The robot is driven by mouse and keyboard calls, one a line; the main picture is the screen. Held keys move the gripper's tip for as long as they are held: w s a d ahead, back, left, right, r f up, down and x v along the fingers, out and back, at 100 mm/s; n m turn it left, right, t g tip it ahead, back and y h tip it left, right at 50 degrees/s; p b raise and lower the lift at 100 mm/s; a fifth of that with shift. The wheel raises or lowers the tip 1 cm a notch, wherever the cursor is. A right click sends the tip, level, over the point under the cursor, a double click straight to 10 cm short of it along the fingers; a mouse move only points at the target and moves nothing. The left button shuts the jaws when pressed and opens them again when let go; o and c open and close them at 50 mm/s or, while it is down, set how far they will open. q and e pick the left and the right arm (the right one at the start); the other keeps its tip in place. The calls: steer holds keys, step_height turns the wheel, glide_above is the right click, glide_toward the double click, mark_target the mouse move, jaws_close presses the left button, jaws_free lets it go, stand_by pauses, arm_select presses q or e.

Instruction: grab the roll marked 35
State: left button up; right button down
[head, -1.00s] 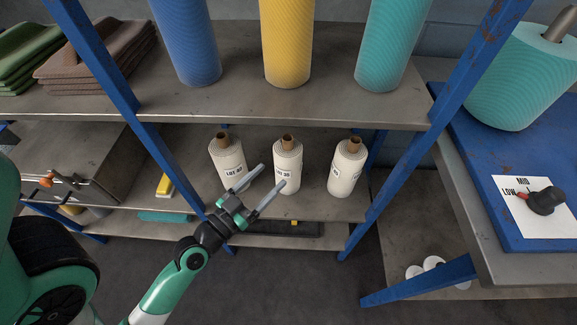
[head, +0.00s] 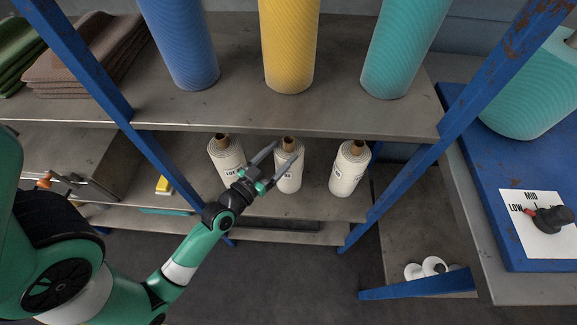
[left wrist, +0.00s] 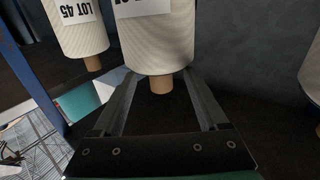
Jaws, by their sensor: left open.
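Three white rolls with brown cores stand upright on the lower shelf. The left roll (head: 226,160), middle roll (head: 289,180) and right roll (head: 348,170) carry LOT labels too small to read surely in the head view; the middle label is partly hidden by a finger. My left gripper (head: 285,152) is open in front of the middle roll, fingers pointing at its upper part. In the left wrist view, the middle roll (left wrist: 155,55) lies ahead between the open fingers (left wrist: 162,90), its core towards me, its label cut off. A neighbouring roll (left wrist: 75,30) reads LOT 45 upside down.
Blue, yellow (head: 289,45) and teal rolls stand on the upper shelf (head: 300,116) above my gripper. Blue posts (head: 165,175) flank the rack. A blue-topped table (head: 480,160) with a dial (head: 553,219) is at the right.

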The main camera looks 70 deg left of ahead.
mark_target(285, 148)
arm_select(q)
steer(key=x, duration=0.4)
steer(key=shift+w+a+r, duration=0.1)
steer(key=shift+w+r, duration=0.05)
steer(key=shift+c, duration=0.6)
jaws_close()
stand_by(0.5)
